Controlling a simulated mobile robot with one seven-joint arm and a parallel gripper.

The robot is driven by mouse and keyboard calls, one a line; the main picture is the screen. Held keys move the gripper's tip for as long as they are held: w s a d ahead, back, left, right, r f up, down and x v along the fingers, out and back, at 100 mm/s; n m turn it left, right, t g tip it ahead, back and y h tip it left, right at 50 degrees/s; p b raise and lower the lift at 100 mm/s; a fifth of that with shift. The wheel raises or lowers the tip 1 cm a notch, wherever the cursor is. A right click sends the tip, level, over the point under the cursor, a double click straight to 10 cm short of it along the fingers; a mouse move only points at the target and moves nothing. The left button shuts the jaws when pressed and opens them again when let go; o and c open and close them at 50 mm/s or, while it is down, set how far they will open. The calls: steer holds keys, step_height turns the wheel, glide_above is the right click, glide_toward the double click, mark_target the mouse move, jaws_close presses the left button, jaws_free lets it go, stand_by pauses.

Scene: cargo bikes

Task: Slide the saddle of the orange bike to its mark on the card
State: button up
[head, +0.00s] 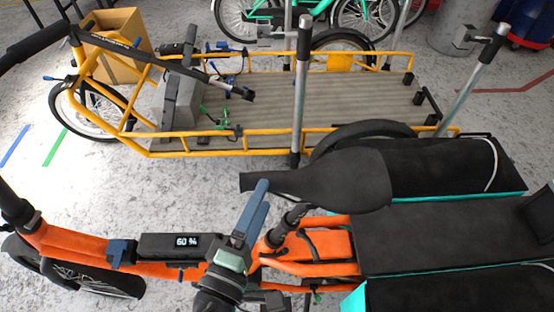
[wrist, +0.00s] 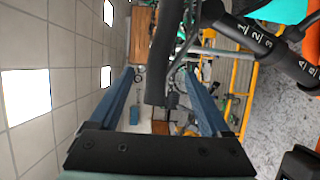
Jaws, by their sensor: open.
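The orange bike (head: 75,250) fills the front of the head view. Its black saddle (head: 335,188) points its nose left. My gripper (head: 262,186) has blue fingers and reaches up to the nose from below. In the wrist view, my gripper (wrist: 158,75) is open, with the dark saddle nose (wrist: 157,75) between its fingers; I cannot tell whether they touch it. The seat post (head: 287,222) slants below the saddle. In the wrist view a dark tube (wrist: 262,40) bears white figures 1, 2, 3, and letters show nearby. I do not make out the card.
A yellow cargo bike (head: 300,95) with a flat deck stands behind. A silver post (head: 302,85) rises close behind the saddle. Black padded panniers (head: 440,168) lie to its right. A box reading 60 % (head: 180,245) sits on the orange frame. Grey floor is clear at left.

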mark_target(277, 168)
steer(key=x, duration=0.8)
steer(key=shift+w+d+p, duration=0.1)
steer(key=shift+w+p, duration=0.05)
steer(key=shift+p, duration=0.25)
jaws_close()
